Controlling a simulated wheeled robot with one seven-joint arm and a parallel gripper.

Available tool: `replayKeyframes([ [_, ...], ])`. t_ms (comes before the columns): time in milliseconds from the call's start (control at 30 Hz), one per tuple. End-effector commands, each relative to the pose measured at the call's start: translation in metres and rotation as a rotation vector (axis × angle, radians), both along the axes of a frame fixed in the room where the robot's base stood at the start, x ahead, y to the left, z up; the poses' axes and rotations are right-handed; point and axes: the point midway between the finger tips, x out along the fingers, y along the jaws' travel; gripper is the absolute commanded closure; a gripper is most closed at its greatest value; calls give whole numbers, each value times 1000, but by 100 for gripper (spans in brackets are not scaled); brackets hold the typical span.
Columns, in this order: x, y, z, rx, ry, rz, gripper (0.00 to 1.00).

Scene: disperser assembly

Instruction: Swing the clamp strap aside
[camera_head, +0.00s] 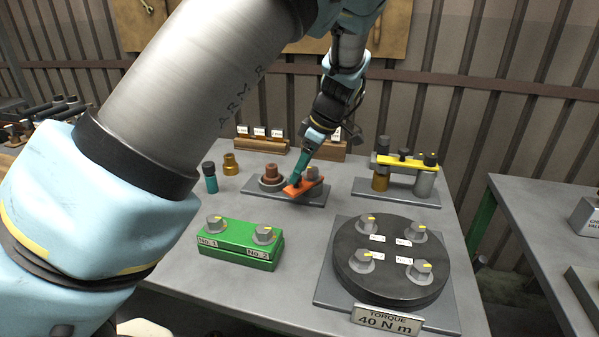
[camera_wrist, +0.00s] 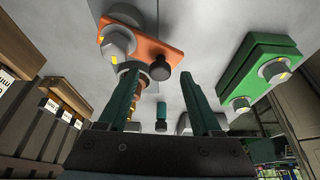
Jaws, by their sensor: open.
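The orange clamp strap (camera_head: 297,189) is on a grey base plate at the table's back middle. A grey hex bolt (camera_head: 312,172) stands at its right end; it also shows in the wrist view (camera_wrist: 117,42). A black knob (camera_wrist: 159,78) sticks out of the strap (camera_wrist: 150,45) near its other end. A copper-coloured part (camera_head: 272,172) stands in a ring left of the strap, its top uncovered in the head view. My gripper (camera_head: 297,178) has teal fingers and is at the strap's left end. In the wrist view the fingers (camera_wrist: 162,100) are apart, with the knob showing between them; contact cannot be told.
A green block (camera_head: 240,245) with two bolts is at the front left. A black disc (camera_head: 390,262) with several bolts is at the front right. A yellow bar (camera_head: 405,163) on posts stands at the back right. Labelled wooden blocks (camera_head: 262,146) stand behind. A teal pin (camera_head: 210,180) is at left.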

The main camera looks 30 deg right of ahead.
Motion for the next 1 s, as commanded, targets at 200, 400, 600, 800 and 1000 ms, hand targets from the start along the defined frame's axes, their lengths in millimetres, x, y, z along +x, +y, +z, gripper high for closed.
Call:
replayKeyframes([
  [200,-12,-12,38,-5,-2,-2,34],
  [400,-22,-21,71,-3,-2,-2,34],
  [600,-27,-25,87,-1,-1,-1,34],
  [800,-27,-25,89,0,0,0,34],
  [1000,-27,-25,89,0,0,0,34],
])
